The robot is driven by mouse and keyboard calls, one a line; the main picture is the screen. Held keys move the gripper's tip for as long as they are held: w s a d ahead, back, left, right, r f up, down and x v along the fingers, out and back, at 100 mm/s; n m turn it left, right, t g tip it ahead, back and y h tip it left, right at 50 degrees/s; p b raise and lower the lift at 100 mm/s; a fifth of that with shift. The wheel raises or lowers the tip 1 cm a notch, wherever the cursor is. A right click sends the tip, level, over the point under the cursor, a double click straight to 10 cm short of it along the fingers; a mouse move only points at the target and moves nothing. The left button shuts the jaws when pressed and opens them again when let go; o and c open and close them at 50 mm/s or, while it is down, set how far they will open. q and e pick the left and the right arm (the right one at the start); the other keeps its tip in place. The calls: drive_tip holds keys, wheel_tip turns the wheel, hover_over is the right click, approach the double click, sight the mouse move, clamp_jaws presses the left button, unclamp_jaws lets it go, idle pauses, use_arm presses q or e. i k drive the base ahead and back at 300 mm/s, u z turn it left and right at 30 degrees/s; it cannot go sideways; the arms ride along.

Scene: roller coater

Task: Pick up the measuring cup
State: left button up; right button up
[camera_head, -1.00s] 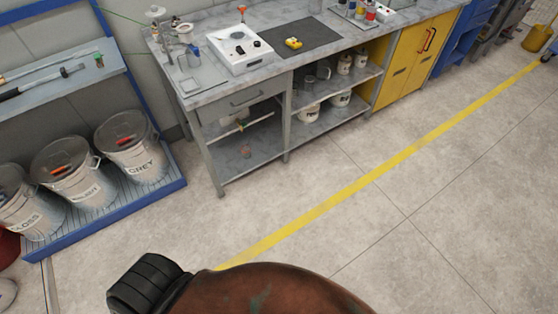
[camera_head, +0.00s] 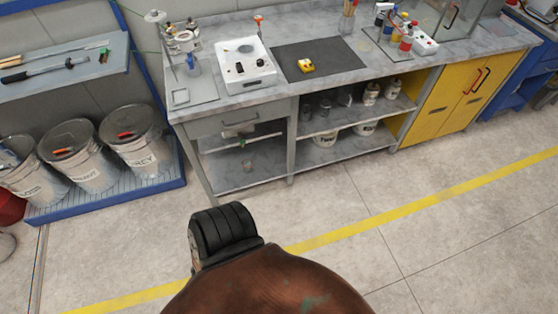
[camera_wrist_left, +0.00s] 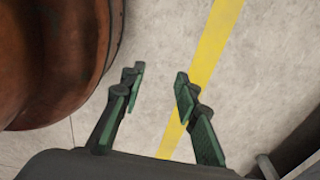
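I cannot single out the measuring cup with certainty. Several dark grey and metal cups or pots (camera_head: 345,97) stand on the upper shelf under the workbench in the head view, small and partly in shade. A clear vessel with blue (camera_head: 193,66) stands on the bench top at the left. My left gripper (camera_wrist_left: 160,82) is open in the left wrist view, with only floor and a yellow line between its green-padded fingers. It holds nothing and is not near the bench. My right gripper is in neither view.
The marble-topped workbench (camera_head: 225,108) carries a white balance (camera_head: 245,68), a dark mat (camera_head: 335,60) with a yellow object, and small coloured bottles. Yellow cabinet doors (camera_head: 455,95) are at the right. A blue rack (camera_head: 150,190) with buckets stands left. The floor before the bench is clear.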

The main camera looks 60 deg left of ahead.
sight(246, 164)
drive_tip(key=u, duration=0.15)
drive_tip(key=i, duration=0.9)
drive_tip(key=u, duration=1.3)
drive_tip(key=i, duration=0.8)
drive_tip(key=u, duration=0.85)
